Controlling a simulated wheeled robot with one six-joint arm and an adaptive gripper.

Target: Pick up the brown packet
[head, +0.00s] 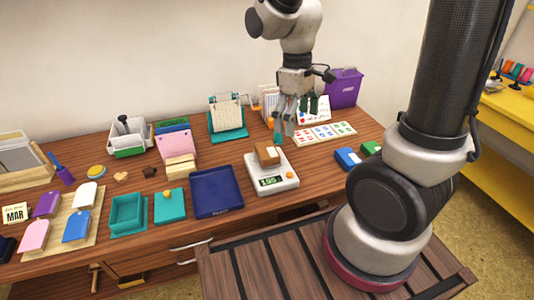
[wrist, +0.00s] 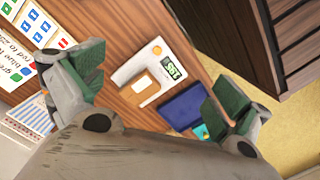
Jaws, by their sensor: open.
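The brown packet (head: 267,155) is a small brown block with a paler label. It lies on the white scale (head: 285,185), which has a green display and an orange button. In the wrist view the packet (wrist: 140,84) shows between and beyond my fingers, on the scale (wrist: 139,62). My gripper (head: 294,118) is open and empty, with green finger pads. It is above the table, up and slightly right of the packet in the head view, apart from it. In the wrist view my gripper's fingers (wrist: 158,84) stand wide apart.
A dark blue tray (head: 216,192) stands left of the scale. A card sheet (head: 323,133) and a purple box (head: 345,87) are at the back right. Blue and green pads (head: 348,158) lie to the right. Several stamps and trays fill the left side.

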